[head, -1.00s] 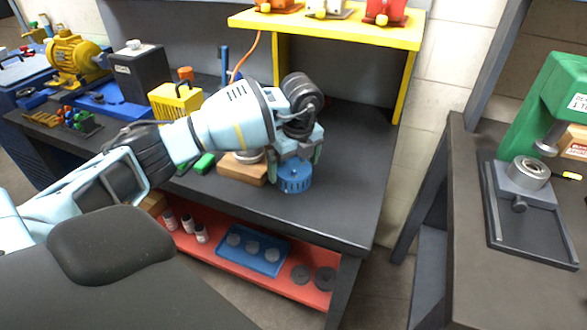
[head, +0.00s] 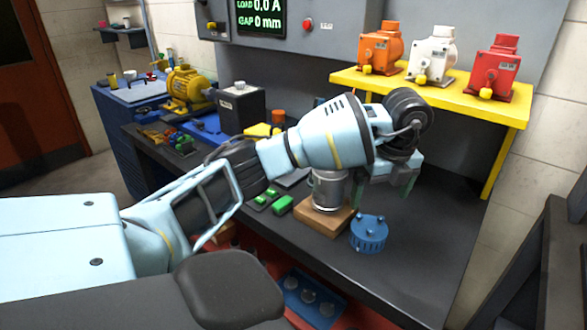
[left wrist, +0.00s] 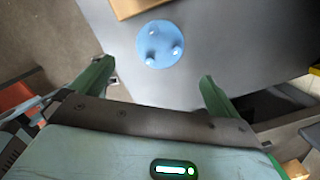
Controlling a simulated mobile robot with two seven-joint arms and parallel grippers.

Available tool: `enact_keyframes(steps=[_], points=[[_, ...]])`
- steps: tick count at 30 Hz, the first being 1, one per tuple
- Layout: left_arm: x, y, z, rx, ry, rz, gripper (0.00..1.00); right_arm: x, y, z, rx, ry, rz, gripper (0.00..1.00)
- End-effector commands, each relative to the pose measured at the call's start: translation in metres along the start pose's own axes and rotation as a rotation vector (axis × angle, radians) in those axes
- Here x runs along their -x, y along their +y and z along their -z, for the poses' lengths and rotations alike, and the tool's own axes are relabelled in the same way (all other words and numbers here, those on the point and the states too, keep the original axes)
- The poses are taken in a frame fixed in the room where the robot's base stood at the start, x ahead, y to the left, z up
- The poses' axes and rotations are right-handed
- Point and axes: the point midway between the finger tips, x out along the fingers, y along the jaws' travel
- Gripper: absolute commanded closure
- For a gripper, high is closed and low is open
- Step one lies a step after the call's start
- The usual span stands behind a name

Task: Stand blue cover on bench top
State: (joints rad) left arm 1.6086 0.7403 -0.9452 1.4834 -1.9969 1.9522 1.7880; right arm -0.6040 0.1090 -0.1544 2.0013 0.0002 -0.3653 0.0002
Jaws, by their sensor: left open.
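The blue cover (head: 369,233), a short round cap with small knobs on top, stands upright on the dark bench top (head: 425,235) near its front edge. It also shows from above in the left wrist view (left wrist: 160,45), beyond the fingertips and between their lines. My left gripper (head: 387,190) is open and empty, raised above and behind the cover, apart from it. Its two green fingers (left wrist: 155,85) are spread wide in the left wrist view. My right gripper is in neither view.
A metal motor body (head: 327,192) stands on a wooden block (head: 325,220) just left of the cover. Green parts (head: 281,205) lie further left. A yellow shelf (head: 440,88) with orange, white and red motors stands behind. Bench room right of the cover is clear.

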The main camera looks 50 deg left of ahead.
Motion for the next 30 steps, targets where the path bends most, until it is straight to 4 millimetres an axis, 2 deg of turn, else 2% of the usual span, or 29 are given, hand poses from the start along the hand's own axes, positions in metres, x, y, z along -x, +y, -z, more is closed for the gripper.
enact_keyframes(steps=[4,7,8,11,12,15,18,21,25,27,30], points=[[-0.006,-0.001,0.008,-0.024,0.021,0.004,0.00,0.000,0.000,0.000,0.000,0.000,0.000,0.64],[-0.026,-0.005,0.038,-0.114,0.110,0.026,0.00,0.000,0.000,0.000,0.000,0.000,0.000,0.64],[-0.035,-0.006,0.053,-0.155,0.155,0.038,0.00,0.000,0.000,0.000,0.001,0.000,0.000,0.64],[-0.064,-0.007,0.117,-0.313,0.353,0.108,0.00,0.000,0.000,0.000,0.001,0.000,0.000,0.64],[-0.074,-0.005,0.146,-0.374,0.448,0.146,0.00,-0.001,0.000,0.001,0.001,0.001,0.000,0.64],[-0.086,0.005,0.214,-0.490,0.688,0.259,0.00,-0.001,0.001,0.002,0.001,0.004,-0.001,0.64],[-0.085,0.018,0.273,-0.546,0.922,0.393,0.00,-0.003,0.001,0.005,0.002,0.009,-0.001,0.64],[-0.073,0.032,0.318,-0.541,1.136,0.537,0.00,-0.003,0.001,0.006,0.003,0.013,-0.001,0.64],[-0.053,0.045,0.352,-0.457,1.355,0.720,0.00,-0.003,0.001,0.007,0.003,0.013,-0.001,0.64],[-0.043,0.051,0.362,-0.379,1.451,0.817,0.00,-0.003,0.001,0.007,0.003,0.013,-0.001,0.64],[-0.032,0.056,0.367,-0.210,1.566,0.956,0.00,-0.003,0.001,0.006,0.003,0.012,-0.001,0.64]])
